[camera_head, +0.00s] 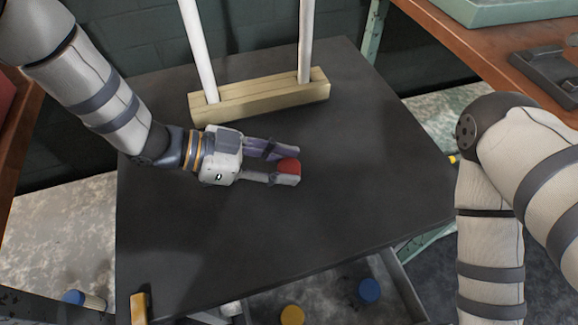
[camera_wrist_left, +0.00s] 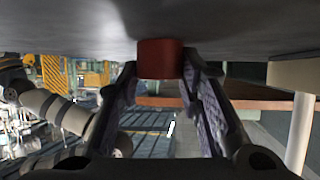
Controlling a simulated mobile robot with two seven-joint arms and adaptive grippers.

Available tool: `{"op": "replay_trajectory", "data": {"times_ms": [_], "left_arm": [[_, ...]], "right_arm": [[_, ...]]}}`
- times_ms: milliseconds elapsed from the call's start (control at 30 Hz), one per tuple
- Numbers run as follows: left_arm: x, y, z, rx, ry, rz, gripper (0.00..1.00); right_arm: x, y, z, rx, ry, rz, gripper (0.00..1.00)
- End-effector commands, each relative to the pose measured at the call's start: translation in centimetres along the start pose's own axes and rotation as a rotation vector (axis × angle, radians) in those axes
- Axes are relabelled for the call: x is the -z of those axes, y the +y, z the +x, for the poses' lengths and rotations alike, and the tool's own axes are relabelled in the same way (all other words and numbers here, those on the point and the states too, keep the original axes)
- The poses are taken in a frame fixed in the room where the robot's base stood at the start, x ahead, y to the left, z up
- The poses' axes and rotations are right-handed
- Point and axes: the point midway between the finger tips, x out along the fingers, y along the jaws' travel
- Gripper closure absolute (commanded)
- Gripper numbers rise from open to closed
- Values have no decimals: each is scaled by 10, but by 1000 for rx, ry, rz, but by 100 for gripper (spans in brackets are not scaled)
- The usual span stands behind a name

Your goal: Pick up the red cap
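The red cap (camera_head: 289,166) is on the dark tabletop (camera_head: 340,215) near its middle, at the fingertips of my left gripper (camera_head: 284,165). In the left wrist view the red cap (camera_wrist_left: 160,58) sits between the two fingertips of my left gripper (camera_wrist_left: 161,75), against the grey table surface. The fingers stand apart with the cap between them. They look close to its sides, and I cannot tell whether they press on it. My right arm (camera_head: 500,215) shows at the right of the head view, but its gripper is not visible.
A wooden block (camera_head: 262,98) holding two white tubes (camera_head: 200,55) stands behind my left gripper. Below the table's front edge are a yellow cap (camera_head: 292,315) and a blue cap (camera_head: 369,290). A yellow piece (camera_head: 139,307) is at the front left corner. The tabletop's right side is clear.

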Motion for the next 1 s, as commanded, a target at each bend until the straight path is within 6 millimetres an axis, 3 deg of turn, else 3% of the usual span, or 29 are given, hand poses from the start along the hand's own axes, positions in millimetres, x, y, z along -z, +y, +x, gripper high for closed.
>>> {"op": "replay_trajectory", "data": {"times_ms": [267, 500, 633, 1000], "left_arm": [[7, -1, -4, 1, 1, 4, 84], [64, -1, -31, 4, 1, 11, 84], [84, -1, -41, 3, 0, 6, 84], [90, 0, -44, -1, -1, -2, 84]], "right_arm": [[1, 0, -2, 0, 5, 0, 60], [7, 0, -18, 2, 42, 1, 60], [9, -1, -23, 3, 55, 1, 60], [9, -1, -24, 3, 56, 2, 60]]}}
